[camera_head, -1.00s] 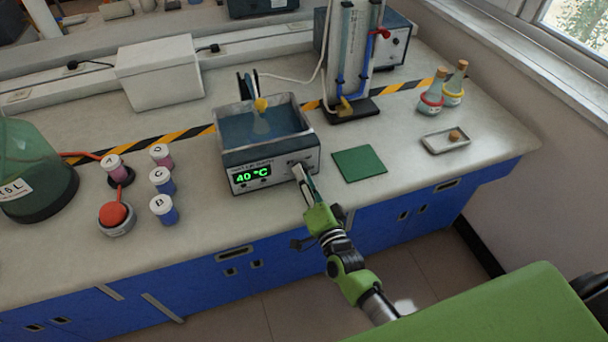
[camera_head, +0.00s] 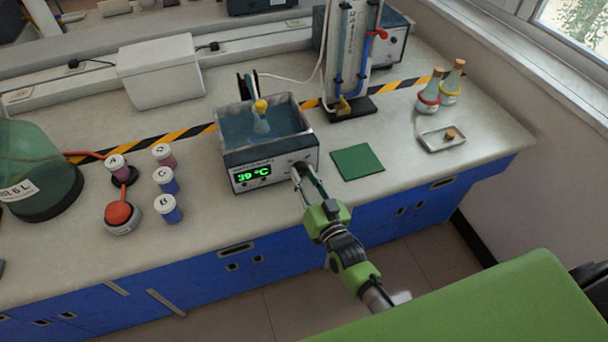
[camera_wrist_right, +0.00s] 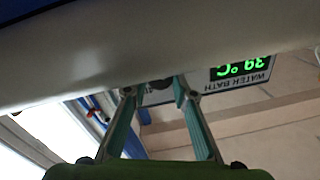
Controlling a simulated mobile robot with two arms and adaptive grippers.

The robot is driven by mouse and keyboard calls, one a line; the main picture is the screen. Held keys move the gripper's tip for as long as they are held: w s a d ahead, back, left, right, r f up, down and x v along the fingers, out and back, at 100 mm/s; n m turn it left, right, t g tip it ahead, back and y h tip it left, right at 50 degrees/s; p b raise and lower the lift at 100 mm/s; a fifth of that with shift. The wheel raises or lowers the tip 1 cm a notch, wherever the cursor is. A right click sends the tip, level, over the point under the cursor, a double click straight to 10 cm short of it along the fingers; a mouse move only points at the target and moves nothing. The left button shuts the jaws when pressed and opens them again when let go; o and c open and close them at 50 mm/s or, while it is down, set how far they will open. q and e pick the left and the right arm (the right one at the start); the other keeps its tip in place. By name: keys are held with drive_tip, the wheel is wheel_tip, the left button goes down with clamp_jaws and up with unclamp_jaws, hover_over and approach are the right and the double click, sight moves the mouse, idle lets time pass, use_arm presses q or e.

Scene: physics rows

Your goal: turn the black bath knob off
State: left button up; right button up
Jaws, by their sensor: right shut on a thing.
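The water bath (camera_head: 270,158) stands on the bench, a dark box with an open tank of water on top. Its green display (camera_head: 253,174) reads 39 °C; it also shows upside down in the wrist view (camera_wrist_right: 240,68). The black bath knob (camera_wrist_right: 161,86) is at the right of the front panel, mostly hidden by the fingers in the head view. My right gripper (camera_head: 301,170) reaches it from the front, its two fingertips on either side of the knob and shut on it. The knob's pointer cannot be made out. My left gripper is out of view.
A flask (camera_head: 261,122) sits in the bath. A green mat (camera_head: 357,162) lies right of it, and capped jars (camera_head: 168,208) stand left. A stand with glassware (camera_head: 350,60) is behind. The bench's front edge runs under my right arm.

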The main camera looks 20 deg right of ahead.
drive_tip(key=shift+f, duration=0.15)
idle(0.4)
drive_tip(key=o, duration=1.1)
drive_tip(key=s, duration=0.8)
drive_tip(key=s+d, duration=0.1)
drive_tip(key=s, duration=0.3)
drive_tip(key=shift+d, duration=0.1)
drive_tip(key=shift+f, duration=0.1)
